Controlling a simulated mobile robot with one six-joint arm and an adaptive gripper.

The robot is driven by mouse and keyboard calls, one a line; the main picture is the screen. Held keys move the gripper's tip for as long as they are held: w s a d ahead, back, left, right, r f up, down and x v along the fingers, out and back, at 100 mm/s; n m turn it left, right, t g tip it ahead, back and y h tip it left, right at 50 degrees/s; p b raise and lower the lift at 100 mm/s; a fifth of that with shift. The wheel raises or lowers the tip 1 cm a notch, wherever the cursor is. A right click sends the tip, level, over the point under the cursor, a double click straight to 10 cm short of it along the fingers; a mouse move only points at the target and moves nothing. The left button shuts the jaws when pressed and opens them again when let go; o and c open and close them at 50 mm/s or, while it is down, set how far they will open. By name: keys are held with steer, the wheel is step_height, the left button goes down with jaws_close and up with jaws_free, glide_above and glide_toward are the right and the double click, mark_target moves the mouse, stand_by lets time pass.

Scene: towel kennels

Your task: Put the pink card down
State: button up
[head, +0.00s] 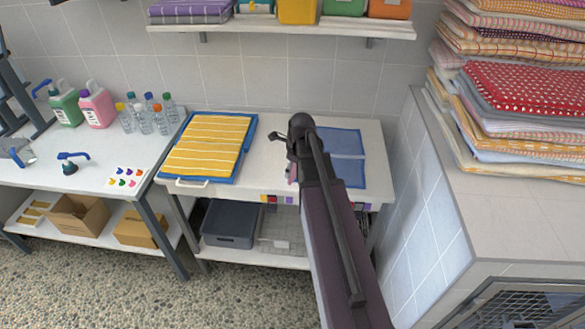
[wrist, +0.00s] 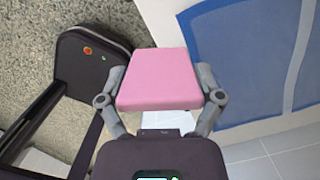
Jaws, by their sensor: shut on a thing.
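The pink card (wrist: 158,80) is a flat pink piece with rounded corners, held between the two grey fingers of my gripper (wrist: 161,92) in the wrist view. Both fingers press on its sides. In the head view my arm hides most of my gripper, and only a small pink bit of the card (head: 292,172) shows beside it, near the front of the middle white table (head: 258,136). In the wrist view the card appears over the table's front edge, with floor visible to its left. Whether it touches anything is unclear.
A blue mat with two panels (head: 343,171) lies on the table's right half. A yellow striped towel (head: 208,143) lies on a blue tray (head: 247,124) at left. Small colored patches (head: 277,199) line the front edge. Bare white table lies between tray and mat.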

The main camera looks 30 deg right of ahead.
steer(key=shift+a, duration=0.1)
steer(key=s+a+n, duration=0.3)
steer(key=a+n, duration=0.1)
steer(key=a, duration=0.1)
steer(key=shift+s+a+r+p, duration=0.25)
steer(key=shift+a+r+p, duration=0.1)
steer(key=shift+p, duration=0.05)
stand_by(0.3)
steer(key=b, duration=0.1)
glide_above(273, 170)
steer(key=s, duration=0.1)
steer(key=shift+s+a+f, duration=0.1)
steer(key=shift+a+f, duration=0.1)
steer(key=shift+f, duration=0.45)
steer(key=shift+w+d, duration=0.1)
steer(key=shift+w, duration=0.25)
steer(key=shift+w+f+b, duration=0.35)
steer(key=shift+f+b, duration=0.25)
steer(key=shift+b, duration=0.2)
steer(key=shift+f+b, duration=1.25)
